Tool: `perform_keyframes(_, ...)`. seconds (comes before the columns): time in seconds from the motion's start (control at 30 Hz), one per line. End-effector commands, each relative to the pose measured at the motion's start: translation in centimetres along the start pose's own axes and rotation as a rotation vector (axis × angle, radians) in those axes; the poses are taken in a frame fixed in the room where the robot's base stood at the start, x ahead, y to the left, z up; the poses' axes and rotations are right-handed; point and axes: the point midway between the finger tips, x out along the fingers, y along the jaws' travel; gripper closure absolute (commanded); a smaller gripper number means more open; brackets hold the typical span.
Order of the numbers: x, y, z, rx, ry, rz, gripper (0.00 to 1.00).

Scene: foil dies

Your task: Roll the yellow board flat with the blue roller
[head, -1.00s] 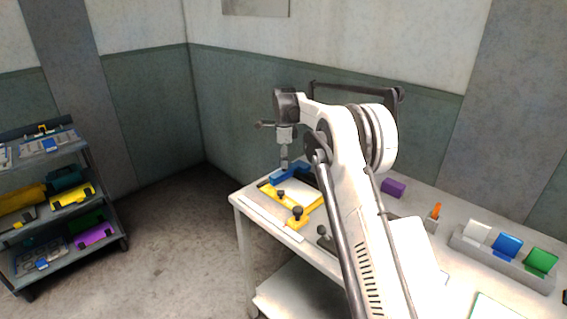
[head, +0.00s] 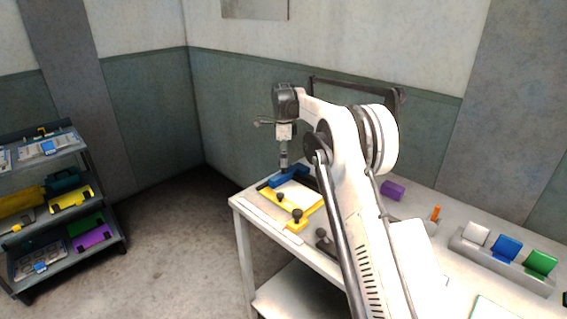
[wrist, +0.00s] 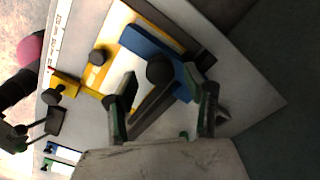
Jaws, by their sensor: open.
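The yellow board (head: 315,207) lies on the white table with a pale sheet on it; its yellow edge also shows in the wrist view (wrist: 118,27). The blue roller (head: 289,177) lies across its far part; in the wrist view it is a blue bar (wrist: 143,42) with a round black knob (wrist: 160,69). My gripper (head: 284,166) points down over the roller. In the wrist view my gripper (wrist: 163,82) is open, with one finger on each side of the knob. Whether the fingers touch it I cannot tell.
Black knobs (head: 297,215) stand along the board's near side. A purple block (head: 393,190), an orange peg (head: 436,212) and a rack (head: 500,262) with white, blue and green pieces stand to the right. A shelf cart (head: 75,215) is at far left.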

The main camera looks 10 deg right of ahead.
Motion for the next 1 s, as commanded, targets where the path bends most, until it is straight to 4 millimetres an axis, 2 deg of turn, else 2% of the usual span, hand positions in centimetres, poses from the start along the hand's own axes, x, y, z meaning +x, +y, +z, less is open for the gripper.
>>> perform_keyframes(0.3,-6.4,0.0,0.0,0.0,0.0,0.0,0.52)
perform_keyframes(0.5,-8.9,0.0,0.0,0.0,0.0,0.0,0.52)
perform_keyframes(0.67,-9.7,0.0,0.0,0.0,0.0,0.0,0.52)
perform_keyframes(1.0,-9.8,0.1,0.0,-0.003,0.0,-0.001,0.52)
